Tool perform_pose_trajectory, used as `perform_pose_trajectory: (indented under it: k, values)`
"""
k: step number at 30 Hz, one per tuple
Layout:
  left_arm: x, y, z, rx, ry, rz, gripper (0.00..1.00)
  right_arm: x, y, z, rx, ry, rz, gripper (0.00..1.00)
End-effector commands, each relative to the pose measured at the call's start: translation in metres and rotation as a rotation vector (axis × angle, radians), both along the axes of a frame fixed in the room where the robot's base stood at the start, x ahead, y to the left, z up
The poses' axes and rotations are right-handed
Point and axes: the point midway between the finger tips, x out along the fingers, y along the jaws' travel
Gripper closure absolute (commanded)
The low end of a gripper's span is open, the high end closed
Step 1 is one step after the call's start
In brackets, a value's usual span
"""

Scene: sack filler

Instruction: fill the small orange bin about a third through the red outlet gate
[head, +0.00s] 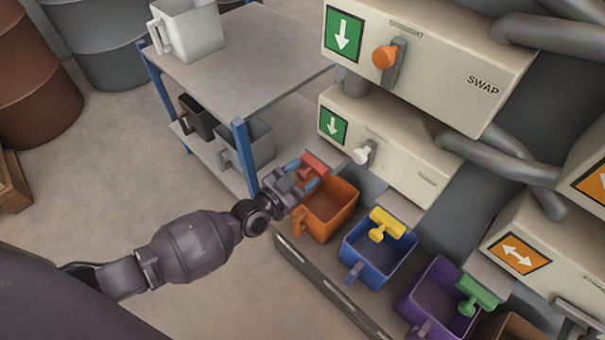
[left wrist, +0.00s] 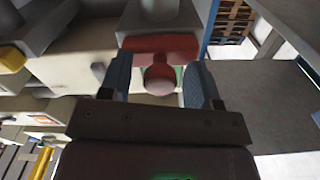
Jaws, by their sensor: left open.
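The small orange bin (head: 330,205) stands below the red outlet gate, first in a row of bins, and its inside looks empty. The red gate handle (head: 314,164) is a T-shaped piece above the bin's back edge. My left gripper (head: 303,180) is open at the red handle. In the left wrist view the red handle (left wrist: 160,48) with its round knob lies between the two blue fingertips (left wrist: 158,80), with gaps on both sides. My right gripper is not in view.
A blue bin (head: 357,246) under a yellow handle (head: 387,224) and a purple bin (head: 425,292) under a green handle (head: 477,295) stand to the right. A blue-legged table (head: 245,50) with a white jug (head: 187,28) is behind. Machine boxes (head: 425,60) hang above.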

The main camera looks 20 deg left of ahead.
Motion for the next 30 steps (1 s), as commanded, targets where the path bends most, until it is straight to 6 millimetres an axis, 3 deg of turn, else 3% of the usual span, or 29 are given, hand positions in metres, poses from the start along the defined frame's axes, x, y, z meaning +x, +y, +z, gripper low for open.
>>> perform_pose_trajectory:
  k: [2, 13, 19, 30]
  values:
    - [0.0, 0.0, 0.0, 0.0, 0.0, 0.0, 0.43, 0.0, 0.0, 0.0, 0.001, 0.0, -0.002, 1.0]
    - [0.0, 0.0, 0.0, 0.0, 0.0, 0.0, 1.0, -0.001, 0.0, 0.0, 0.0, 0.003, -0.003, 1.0]
    - [-0.003, 0.001, 0.0, 0.0, 0.0, 0.0, 1.0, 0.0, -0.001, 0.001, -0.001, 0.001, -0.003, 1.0]
    - [-0.023, 0.008, 0.0, 0.0, 0.0, -0.001, 1.0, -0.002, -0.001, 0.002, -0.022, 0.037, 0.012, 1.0]
